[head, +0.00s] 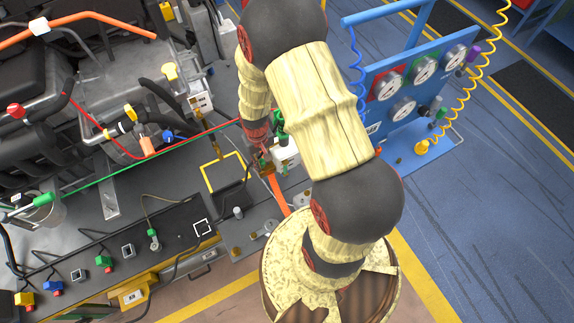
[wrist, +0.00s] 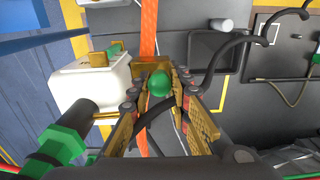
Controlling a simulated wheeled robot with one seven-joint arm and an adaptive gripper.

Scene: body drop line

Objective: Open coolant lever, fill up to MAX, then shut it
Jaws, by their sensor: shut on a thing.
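My gripper (wrist: 160,92) is shut on a green ball knob (wrist: 159,83), which shows between its fingertips; I take it to be the coolant lever's knob. The lever's arm below the knob is mostly hidden by the fingers. In the head view my gripper (head: 262,160) is at the work deck, just left of a white box (head: 287,152), and the knob cannot be made out. The white box also shows in the wrist view (wrist: 85,92), with a brass piece and a green piece on top. I cannot read any fill level or MAX mark.
A black pipe with a green nut (wrist: 65,145) is close by at the lower left of the wrist view. A black cable (wrist: 215,75) curves beside the fingers. A blue gauge panel (head: 400,85) stands to the right, and an engine (head: 100,75) fills the upper left.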

